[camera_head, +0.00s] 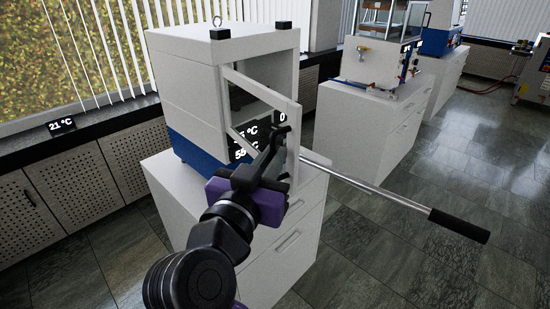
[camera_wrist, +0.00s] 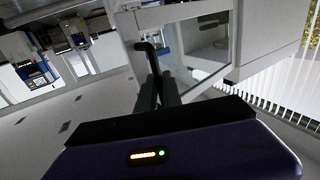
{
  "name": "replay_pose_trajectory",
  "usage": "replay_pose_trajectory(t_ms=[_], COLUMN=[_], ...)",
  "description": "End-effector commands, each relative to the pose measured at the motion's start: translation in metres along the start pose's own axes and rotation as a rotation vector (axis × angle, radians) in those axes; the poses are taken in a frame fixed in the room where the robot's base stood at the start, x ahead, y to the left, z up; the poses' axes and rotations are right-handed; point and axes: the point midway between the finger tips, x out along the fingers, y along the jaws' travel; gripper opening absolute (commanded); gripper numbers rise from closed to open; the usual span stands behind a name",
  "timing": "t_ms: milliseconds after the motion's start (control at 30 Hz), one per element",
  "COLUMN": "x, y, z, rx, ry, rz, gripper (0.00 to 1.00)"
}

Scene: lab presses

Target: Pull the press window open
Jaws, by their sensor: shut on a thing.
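The press (camera_head: 185,90) is a white and blue cabinet on a white drawer stand. Its window (camera_head: 262,89), a light frame around a see-through pane, stands swung out from the front, partly open. In the wrist view the window frame (camera_wrist: 188,14) fills the upper middle. My gripper (camera_head: 277,138) is at the window's outer edge, shut on the black window handle (camera_wrist: 148,46). The fingers (camera_wrist: 159,82) show close together below the handle's bent end. The gripper partly hides the handle and the lower window frame in the head view.
A long metal lever (camera_head: 375,186) with a black grip (camera_head: 459,225) sticks out to the right of the press. Another press (camera_head: 375,62) stands behind on its own cabinet. The tiled floor (camera_head: 400,275) at the right is clear apart from the lever above it.

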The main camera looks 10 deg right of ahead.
Motion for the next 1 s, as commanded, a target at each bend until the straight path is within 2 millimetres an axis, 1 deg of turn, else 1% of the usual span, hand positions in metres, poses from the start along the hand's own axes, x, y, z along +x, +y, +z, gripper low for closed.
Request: replay_pose_trajectory(t_ms=[33, 100, 133, 200, 233, 533, 633, 767, 1000], x=[0.0, 0.0, 0.0, 0.0, 0.0, 0.001, -0.004, -0.02, -0.059], y=[-0.004, -0.004, -0.004, -0.004, -0.003, -0.001, -0.001, -0.002, -0.002], z=[0.0, 0.0, 0.0, 0.0, 0.0, 0.0, 0.001, 0.002, 0.002], rx=[-0.002, -0.002, -0.003, -0.003, -0.003, -0.001, -0.001, -0.001, -0.001], ry=[0.001, 0.001, 0.001, 0.001, 0.001, 0.0, 0.0, 0.001, 0.001], rz=[-0.012, -0.012, -0.012, -0.01, -0.009, -0.003, -0.004, -0.005, -0.007], gripper=[0.0, 0.0, 0.16, 0.3, 0.32, 0.32, 0.32, 0.32, 0.32])
